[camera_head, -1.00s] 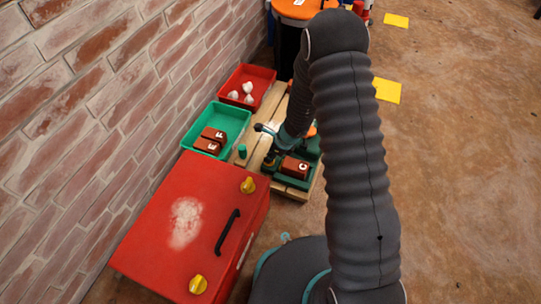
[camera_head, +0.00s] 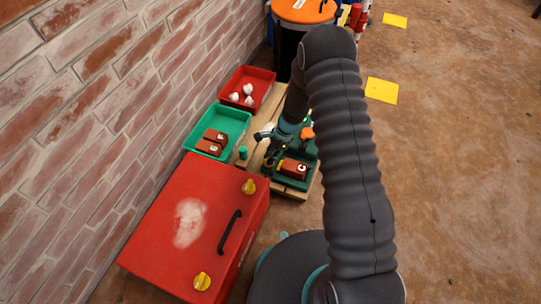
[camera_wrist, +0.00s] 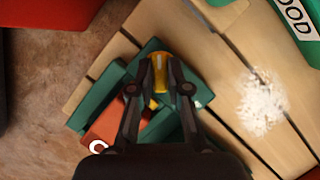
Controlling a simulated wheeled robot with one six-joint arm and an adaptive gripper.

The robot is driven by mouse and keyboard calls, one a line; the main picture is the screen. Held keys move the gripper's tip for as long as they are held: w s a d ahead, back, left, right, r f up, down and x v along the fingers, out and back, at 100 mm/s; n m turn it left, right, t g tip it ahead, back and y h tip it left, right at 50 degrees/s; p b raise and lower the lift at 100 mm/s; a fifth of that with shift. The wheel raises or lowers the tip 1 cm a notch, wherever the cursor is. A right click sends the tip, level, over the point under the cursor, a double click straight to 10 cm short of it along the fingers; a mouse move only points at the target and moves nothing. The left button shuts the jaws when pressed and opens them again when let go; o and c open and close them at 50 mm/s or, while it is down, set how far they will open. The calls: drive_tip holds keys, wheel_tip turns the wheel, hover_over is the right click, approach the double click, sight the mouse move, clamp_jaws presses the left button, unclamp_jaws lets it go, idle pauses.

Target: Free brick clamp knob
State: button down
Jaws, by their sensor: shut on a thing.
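The brick clamp (camera_head: 297,184) is a dark green frame on the wooden pallet; it also shows in the wrist view (camera_wrist: 113,75). A red-brown brick marked C (camera_head: 290,167) sits in it, and part of this brick (camera_wrist: 104,128) shows in the wrist view. The yellow clamp knob (camera_wrist: 160,62) lies between my fingertips in the wrist view. My gripper (camera_wrist: 160,84) is shut on this knob, with a finger on either side of it. In the head view my gripper (camera_head: 269,160) is at the left side of the brick; the knob is hard to make out there.
A green tray (camera_head: 232,113) holds two bricks, and a red tray (camera_head: 262,75) holds white lumps. A red box (camera_head: 165,245) with yellow knobs stands in front. The brick wall (camera_head: 80,130) bounds the left.

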drive_tip(key=n, duration=0.2)
drive_tip(key=n+g+h+b, duration=0.1)
drive_tip(key=n, duration=0.1)
drive_tip(key=shift+a+f+n+g, duration=0.1)
drive_tip(key=shift+n+g, duration=0.2)
drive_tip(key=n+h+b, duration=0.1)
drive_tip(key=n, duration=0.3)
drive_tip(key=shift+w+a+g, duration=0.1)
drive_tip(key=shift+g, duration=0.3)
drive_tip(key=shift+n+h, duration=0.3)
drive_tip(key=shift+n, duration=0.1)
drive_tip(key=c, duration=1.1)
unclamp_jaws()
drive_tip(key=shift+r, duration=0.2)
drive_tip(key=shift+w+r, duration=0.2)
drive_tip(key=shift+r, duration=0.1)
drive_tip(key=v, duration=1.1)
